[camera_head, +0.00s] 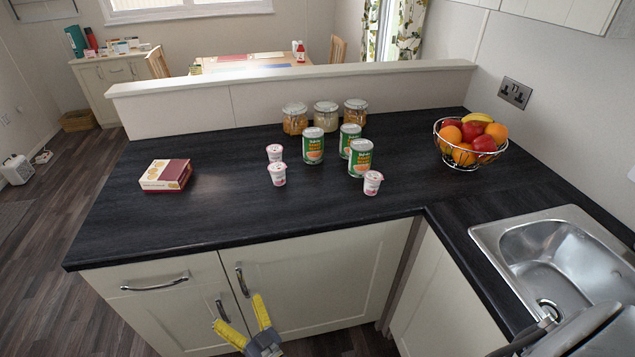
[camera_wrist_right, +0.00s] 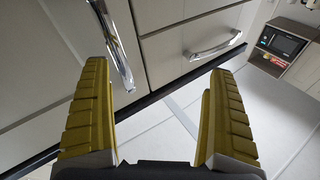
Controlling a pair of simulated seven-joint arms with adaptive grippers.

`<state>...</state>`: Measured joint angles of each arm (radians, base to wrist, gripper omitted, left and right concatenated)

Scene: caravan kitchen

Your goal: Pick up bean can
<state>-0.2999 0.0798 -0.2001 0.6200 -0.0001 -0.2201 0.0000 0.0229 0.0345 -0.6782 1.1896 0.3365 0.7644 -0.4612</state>
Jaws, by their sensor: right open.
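Three green-and-white bean cans stand upright on the dark worktop in the head view: one on the left (camera_head: 313,146), one at the back (camera_head: 349,141) and one at the front right (camera_head: 360,158). My right gripper (camera_head: 238,314) is low in front of the cabinet doors, below the worktop edge and well apart from the cans. Its yellow fingers are spread with nothing between them. In the right wrist view the open fingers (camera_wrist_right: 158,110) face the cabinet fronts and handles; no can shows there. My left gripper is not in the head view.
White-and-pink yogurt pots (camera_head: 278,174) stand left of the cans, and another pot (camera_head: 372,183) stands close by the front-right can. Glass jars (camera_head: 326,115) are behind. A biscuit box (camera_head: 166,175) is at left, a fruit bowl (camera_head: 469,155) and sink (camera_head: 560,255) at right. The front-left worktop is clear.

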